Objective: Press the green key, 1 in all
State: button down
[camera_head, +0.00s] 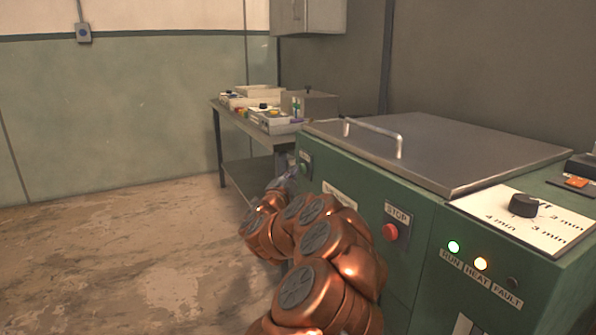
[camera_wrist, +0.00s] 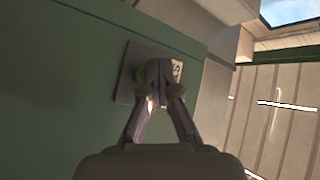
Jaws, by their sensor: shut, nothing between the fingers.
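The green key (camera_head: 304,168) is on the front of the green machine (camera_head: 345,215), at its far left end, below a small light label. In the wrist view my gripper (camera_wrist: 157,80) is shut, with its fingertips together in front of a small square plate (camera_wrist: 127,88) on the green panel. In the head view my gripper (camera_head: 290,179) shows only in part, close beside the key, behind my copper-coloured arm.
A red STOP button (camera_head: 390,232) sits on the same front, right of my arm. Farther right are lit RUN (camera_head: 454,247) and HEAT (camera_head: 480,264) lamps, a dark FAULT lamp and a timer knob (camera_head: 523,205). A side table (camera_head: 245,125) stands behind. The floor at left is clear.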

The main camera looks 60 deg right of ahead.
jog(key=shift+w+a, duration=0.4)
jog(key=shift+a, duration=0.25)
jog(key=shift+w+a, duration=0.1)
jog(key=w+a, duration=0.1)
jog(key=a+p, duration=0.1)
jog(key=w+a+p, duration=0.1)
jog(key=a, duration=0.1)
jog(key=shift+w, duration=0.3)
dwell(0.9)
